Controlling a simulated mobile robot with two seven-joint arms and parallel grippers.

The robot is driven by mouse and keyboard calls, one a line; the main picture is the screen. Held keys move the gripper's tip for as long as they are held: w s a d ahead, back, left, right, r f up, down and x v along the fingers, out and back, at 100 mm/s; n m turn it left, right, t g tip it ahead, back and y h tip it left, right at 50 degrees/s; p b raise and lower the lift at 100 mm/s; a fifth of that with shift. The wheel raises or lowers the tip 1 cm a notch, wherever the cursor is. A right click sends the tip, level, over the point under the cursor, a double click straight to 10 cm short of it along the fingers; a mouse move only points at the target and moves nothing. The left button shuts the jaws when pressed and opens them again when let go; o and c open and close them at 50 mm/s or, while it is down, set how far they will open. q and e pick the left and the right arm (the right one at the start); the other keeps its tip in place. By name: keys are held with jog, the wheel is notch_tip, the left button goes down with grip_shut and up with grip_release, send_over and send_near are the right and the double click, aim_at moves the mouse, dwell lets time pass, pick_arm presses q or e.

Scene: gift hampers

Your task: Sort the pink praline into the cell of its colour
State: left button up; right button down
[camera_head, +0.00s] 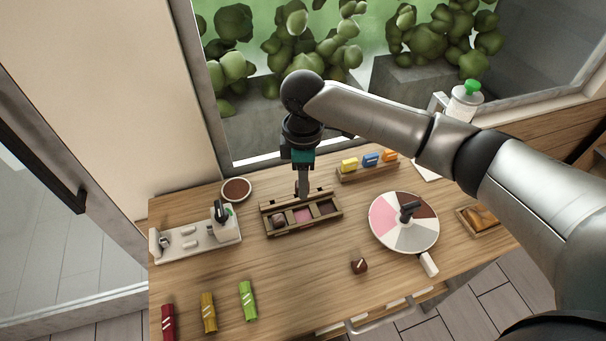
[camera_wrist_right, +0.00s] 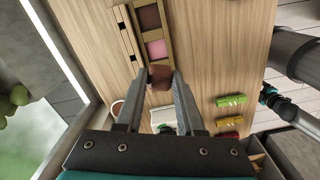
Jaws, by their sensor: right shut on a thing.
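The wooden tray (camera_head: 290,234) has three cells in a row: the left holds a reddish-brown praline (camera_head: 279,220), the middle cell (camera_head: 303,216) is pink, the right (camera_head: 325,208) is dark brown. My right gripper (camera_head: 303,194) points down over the tray's back side. In the wrist view its fingertips (camera_wrist_right: 164,74) close on a dull reddish praline (camera_wrist_right: 160,78); its true colour is unclear in shadow. It overlaps the tray's near end there, and the pink cell (camera_wrist_right: 156,48) lies just beyond. My left arm shows in the wrist view; its gripper (camera_wrist_right: 268,94) is too unclear to judge.
A brown praline (camera_head: 359,266) lies loose on the table. A round coloured disc with a handle (camera_head: 404,236) stands right, a rack of coloured pieces (camera_head: 368,173) behind. A bowl (camera_head: 236,189) and white holder (camera_head: 196,240) are left; wrapped bars (camera_head: 208,311) lie front left.

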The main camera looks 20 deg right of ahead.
jog(key=shift+w+f+n+p, duration=0.15)
jog(key=shift+f+n+p, duration=0.35)
jog(key=shift+n, duration=0.7)
pick_arm(q)
jog(key=shift+w+d+r, duration=0.1)
jog(key=shift+w+r, duration=0.15)
jog(key=shift+r, duration=0.25)
jog(key=shift+w+r, duration=0.25)
jog(key=shift+r, duration=0.2)
pick_arm(e)
jog(key=shift+w+f+n, duration=0.15)
jog(key=shift+f+n, duration=0.4)
jog(key=shift+n, duration=0.15)
pick_arm(q)
jog(key=shift+r, duration=0.15)
pick_arm(e)
jog(key=shift+d+p, duration=0.1)
jog(key=shift+p, duration=0.6)
jog(key=shift+f+b, duration=1.65)
jog(key=shift+f, duration=1.1)
pick_arm(q)
notch_tip(320, 180, down, 2)
jog(key=shift+s+d+f, duration=0.1)
jog(key=shift+f, duration=0.15)
jog(key=shift+r, duration=0.2)
pick_arm(e)
jog(key=shift+f, duration=0.25)
jog(key=shift+f, duration=0.4)
